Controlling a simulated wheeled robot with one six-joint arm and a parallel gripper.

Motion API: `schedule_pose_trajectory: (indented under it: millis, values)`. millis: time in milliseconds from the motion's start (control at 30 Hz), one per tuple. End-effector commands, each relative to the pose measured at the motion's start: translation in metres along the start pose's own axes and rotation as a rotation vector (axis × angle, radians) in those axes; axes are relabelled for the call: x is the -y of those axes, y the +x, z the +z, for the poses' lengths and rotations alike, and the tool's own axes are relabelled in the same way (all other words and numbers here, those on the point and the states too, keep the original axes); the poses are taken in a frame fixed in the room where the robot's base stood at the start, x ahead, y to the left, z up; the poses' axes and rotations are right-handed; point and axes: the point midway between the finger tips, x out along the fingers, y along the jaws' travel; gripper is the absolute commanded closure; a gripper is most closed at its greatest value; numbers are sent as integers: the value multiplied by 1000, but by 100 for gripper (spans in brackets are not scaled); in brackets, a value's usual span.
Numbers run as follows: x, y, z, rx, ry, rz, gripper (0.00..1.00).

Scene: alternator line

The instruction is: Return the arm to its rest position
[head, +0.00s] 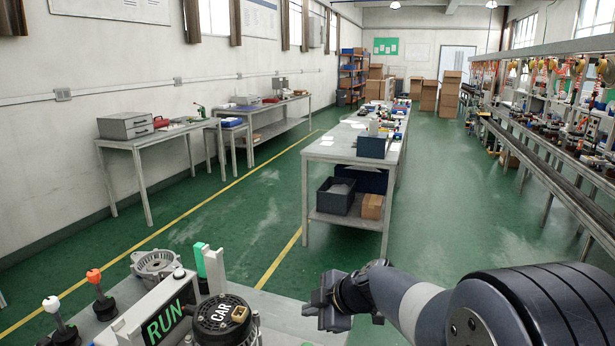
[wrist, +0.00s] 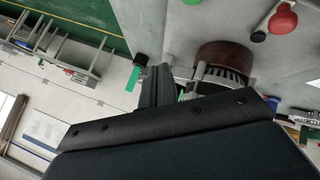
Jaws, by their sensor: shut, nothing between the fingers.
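My arm reaches in from the lower right of the head view, and my gripper (head: 322,303) hangs over the front grey bench top, to the right of the alternator marked CAP (head: 226,318). My gripper is shut and empty. It also shows in the wrist view (wrist: 157,88) as dark fingers above a wide black body. The alternator also shows in the wrist view (wrist: 225,57), beyond the gripper body. A gap shows between gripper and alternator in the head view.
The RUN sign (head: 169,320), a bare alternator housing (head: 156,263), a green-topped post (head: 201,262) and red-knobbed (head: 94,276) and white-knobbed (head: 51,303) levers crowd the bench's left. A middle table (head: 340,150) stands beyond. The green floor between tables is clear.

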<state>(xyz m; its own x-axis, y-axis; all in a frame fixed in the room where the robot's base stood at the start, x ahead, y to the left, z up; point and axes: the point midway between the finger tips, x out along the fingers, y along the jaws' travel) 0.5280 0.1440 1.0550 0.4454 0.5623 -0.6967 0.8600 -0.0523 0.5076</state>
Motion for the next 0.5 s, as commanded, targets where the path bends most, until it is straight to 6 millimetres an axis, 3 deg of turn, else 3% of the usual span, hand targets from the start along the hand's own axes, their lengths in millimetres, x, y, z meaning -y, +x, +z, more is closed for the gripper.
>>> schedule_pose_trajectory:
  millis: [500]
  values:
    - [31, 45, 32, -4, -3, 4, 100]
